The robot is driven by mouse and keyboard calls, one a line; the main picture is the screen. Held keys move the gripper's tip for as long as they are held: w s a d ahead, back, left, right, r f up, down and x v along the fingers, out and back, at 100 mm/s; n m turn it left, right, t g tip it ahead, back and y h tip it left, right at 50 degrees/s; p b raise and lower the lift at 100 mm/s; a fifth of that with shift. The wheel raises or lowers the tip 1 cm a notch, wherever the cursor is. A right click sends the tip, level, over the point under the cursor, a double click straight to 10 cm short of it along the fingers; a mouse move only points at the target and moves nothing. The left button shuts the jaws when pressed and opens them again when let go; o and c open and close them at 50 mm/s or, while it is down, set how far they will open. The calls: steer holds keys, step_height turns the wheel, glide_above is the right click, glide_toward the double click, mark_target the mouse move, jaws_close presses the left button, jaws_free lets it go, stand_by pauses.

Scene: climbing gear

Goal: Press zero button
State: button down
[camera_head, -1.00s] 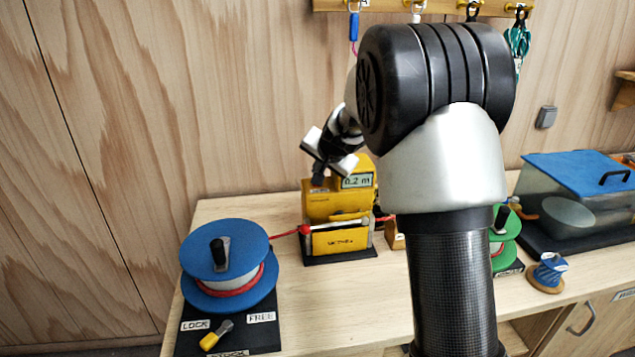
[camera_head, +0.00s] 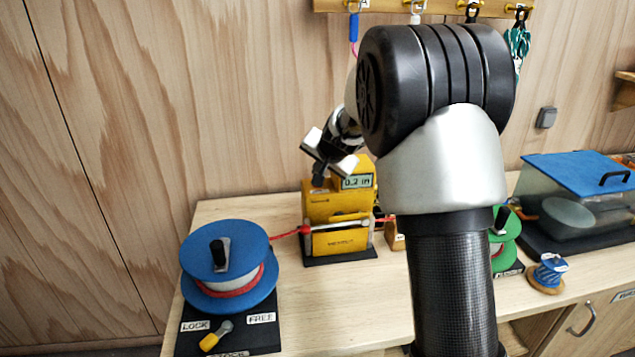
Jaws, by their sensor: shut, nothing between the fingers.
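A yellow measuring device (camera_head: 338,243) stands on a black base on the bench. Its small display (camera_head: 356,181) appears to read 0.2, with a blurred unit. A red rope runs into it from the left. My gripper (camera_head: 318,182) is shut and empty, pointing down at the top left of the device, beside the display. Its tip is at or just over the top; I cannot tell whether it touches. The zero button is not visible and may be hidden beneath the fingertips.
A blue rope reel (camera_head: 228,262) stands left of the device, with a yellow-handled lever (camera_head: 216,336) before it. A green reel (camera_head: 506,238), a blue spool (camera_head: 548,273) and a clear box with a blue lid (camera_head: 580,180) are at right. Hooks hold gear above.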

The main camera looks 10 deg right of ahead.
steer(key=shift+f, duration=0.15)
stand_by(0.4)
steer(key=shift+f+b, duration=0.3)
steer(key=shift+b, duration=0.15)
steer(key=shift+f+b, duration=0.45)
stand_by(0.7)
steer(key=shift+r, duration=0.1)
steer(key=shift+r+p, duration=0.7)
steer(key=shift+r, duration=0.05)
steer(key=shift+r, duration=0.1)
step_height(320, 180, up, 5)
steer(key=p, duration=0.4)
stand_by(0.4)
